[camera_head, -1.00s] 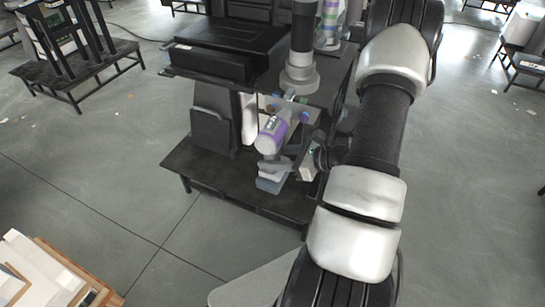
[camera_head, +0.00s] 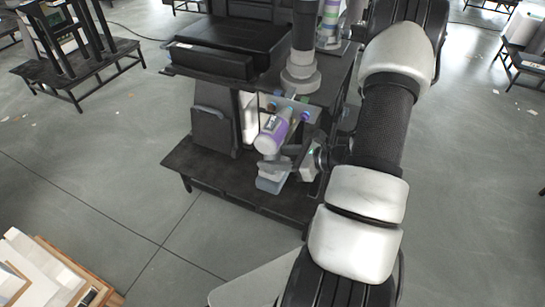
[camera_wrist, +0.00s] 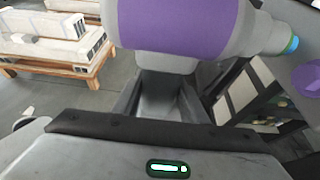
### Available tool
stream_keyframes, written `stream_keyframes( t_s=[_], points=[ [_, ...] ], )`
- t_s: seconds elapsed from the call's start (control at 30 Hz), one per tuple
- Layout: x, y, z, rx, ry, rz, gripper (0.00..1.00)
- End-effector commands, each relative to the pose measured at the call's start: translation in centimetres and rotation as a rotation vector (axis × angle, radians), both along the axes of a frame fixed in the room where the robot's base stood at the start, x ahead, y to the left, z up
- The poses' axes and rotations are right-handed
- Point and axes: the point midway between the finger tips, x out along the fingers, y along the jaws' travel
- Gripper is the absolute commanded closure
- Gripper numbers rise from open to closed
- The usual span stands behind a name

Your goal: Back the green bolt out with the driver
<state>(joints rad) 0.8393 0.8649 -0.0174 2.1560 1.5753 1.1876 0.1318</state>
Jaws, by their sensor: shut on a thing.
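The driver (camera_head: 274,133) is purple and grey, and my gripper (camera_head: 279,163) is shut on its grey lower part. In the head view its nose points up and right at the panel (camera_head: 295,105) with coloured bolts. In the wrist view the driver's purple body (camera_wrist: 180,22) fills the top, and its grey nose ends in a blue ring at the right. A small green piece, seemingly the green bolt (camera_wrist: 295,43), shows right at that tip. I cannot tell whether it is seated in the driver. A purple bolt (camera_wrist: 308,78) shows just below and to the right.
A pallet with pale blocks (camera_wrist: 55,45) shows at the upper left of the wrist view. Grey floor is open to the left.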

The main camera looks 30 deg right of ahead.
Motion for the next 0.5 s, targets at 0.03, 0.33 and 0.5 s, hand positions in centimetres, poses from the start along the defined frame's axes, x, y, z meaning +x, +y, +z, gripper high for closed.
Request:
stream_keyframes(
  t_s=[0.03, 0.33, 0.5],
  points=[
    [0.38, -0.53, 0.42, -0.003, -0.011, -0.012, 1.00],
    [0.32, -0.50, 0.42, -0.004, -0.011, -0.012, 1.00],
    [0.09, -0.21, 0.38, -0.003, -0.010, -0.014, 1.00]
  ],
)
